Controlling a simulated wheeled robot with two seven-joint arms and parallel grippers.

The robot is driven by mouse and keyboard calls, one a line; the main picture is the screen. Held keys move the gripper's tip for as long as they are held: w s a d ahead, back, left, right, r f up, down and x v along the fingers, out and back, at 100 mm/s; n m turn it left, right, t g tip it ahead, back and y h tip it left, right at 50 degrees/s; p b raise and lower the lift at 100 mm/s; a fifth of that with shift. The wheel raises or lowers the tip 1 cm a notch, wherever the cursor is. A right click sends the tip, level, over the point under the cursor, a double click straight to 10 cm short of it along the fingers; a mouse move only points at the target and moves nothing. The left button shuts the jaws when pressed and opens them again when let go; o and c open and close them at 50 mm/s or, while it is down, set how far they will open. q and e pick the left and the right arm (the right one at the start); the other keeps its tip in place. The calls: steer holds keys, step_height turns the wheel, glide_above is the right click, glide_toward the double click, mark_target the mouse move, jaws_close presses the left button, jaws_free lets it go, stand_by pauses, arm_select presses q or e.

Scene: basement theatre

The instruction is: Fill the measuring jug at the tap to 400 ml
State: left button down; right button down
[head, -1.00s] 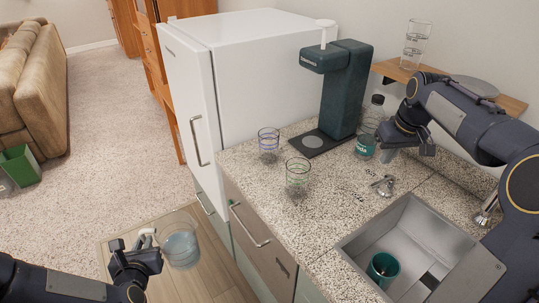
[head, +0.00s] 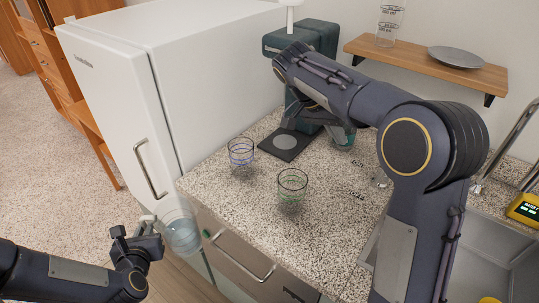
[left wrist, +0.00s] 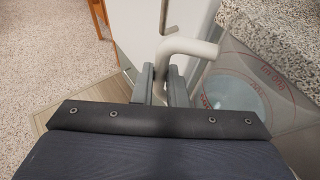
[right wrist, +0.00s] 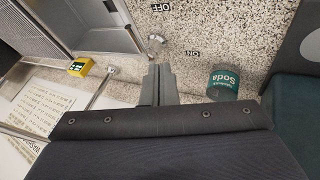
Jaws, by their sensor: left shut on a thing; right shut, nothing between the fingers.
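In the left wrist view the jug (left wrist: 240,90) shows red marks; I cannot read the water level. The tap spout (head: 518,135) rises at the right over the sink (head: 500,262), away from the jug. The tap lever (right wrist: 155,43) lies on the counter between OFF and ON labels. My right gripper (right wrist: 160,75) is shut and empty near the lever; my arm mostly hides it in the head view.
A blue-ringed glass (head: 240,152) and a green-ringed glass (head: 292,186) stand on the counter. A dark drinks machine (head: 315,36) stands behind. A yellow display box (head: 525,209) is by the sink. The white fridge (head: 110,95) is at left.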

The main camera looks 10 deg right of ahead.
steer(key=shift+s+d+f, duration=0.8)
steer(key=shift+d+f, duration=0.45)
steer(key=shift+f, duration=0.25)
steer(key=shift+s+d+f, duration=0.8)
steer(key=shift+d+f, duration=0.5)
steer(key=shift+f, duration=0.2)
steer(key=shift+s+d+f, duration=0.8)
steer(key=shift+d+f, duration=0.45)
steer(key=shift+f, duration=0.25)
